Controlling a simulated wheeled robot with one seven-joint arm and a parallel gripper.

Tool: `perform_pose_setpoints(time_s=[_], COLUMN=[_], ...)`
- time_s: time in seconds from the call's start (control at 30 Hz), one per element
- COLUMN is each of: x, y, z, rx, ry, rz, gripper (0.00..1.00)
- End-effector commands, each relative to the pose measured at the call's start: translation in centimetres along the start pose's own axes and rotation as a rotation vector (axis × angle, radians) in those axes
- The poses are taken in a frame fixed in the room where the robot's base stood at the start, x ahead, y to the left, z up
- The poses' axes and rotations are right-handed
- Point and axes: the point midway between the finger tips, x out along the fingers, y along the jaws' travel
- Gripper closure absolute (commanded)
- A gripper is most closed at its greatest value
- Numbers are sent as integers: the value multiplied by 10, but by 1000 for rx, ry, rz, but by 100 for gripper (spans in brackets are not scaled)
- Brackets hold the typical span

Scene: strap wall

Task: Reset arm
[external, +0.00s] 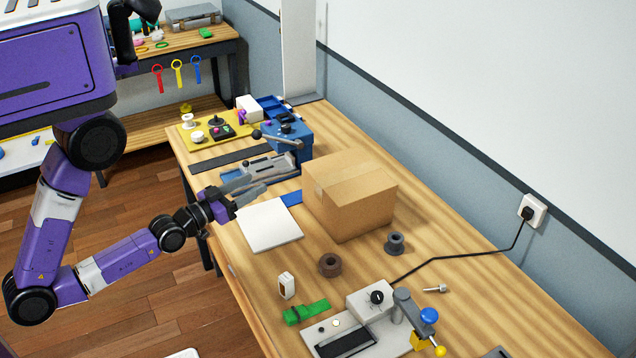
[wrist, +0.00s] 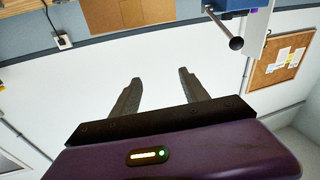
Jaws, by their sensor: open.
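My gripper (external: 246,193) is at the end of my purple arm, over the left edge of the workbench (external: 440,262) in the external view. It sits just behind a white flat panel (external: 268,226) and in front of a blue and grey vise-like device (external: 262,168). In the wrist view my gripper (wrist: 158,92) shows two grey fingers spread apart with nothing between them. The fingers look empty in both views.
A cardboard box (external: 350,200) stands right of the panel. A brown ring (external: 330,265), a grey spool (external: 395,243), a green strap (external: 307,312) and a corded grey device (external: 372,300) lie nearer. A wall outlet (external: 532,210) is at right.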

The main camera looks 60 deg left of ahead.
Motion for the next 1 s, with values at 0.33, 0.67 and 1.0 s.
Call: perform_pose_setpoints(time_s=[0.33, 0.67, 1.0], x=[-122, -184, -184], y=[13, 13, 14], z=[11, 34, 35], rx=[63, 97, 98], ry=[-177, -353, -352], rz=[113, 194, 202], gripper=[47, 47, 47])
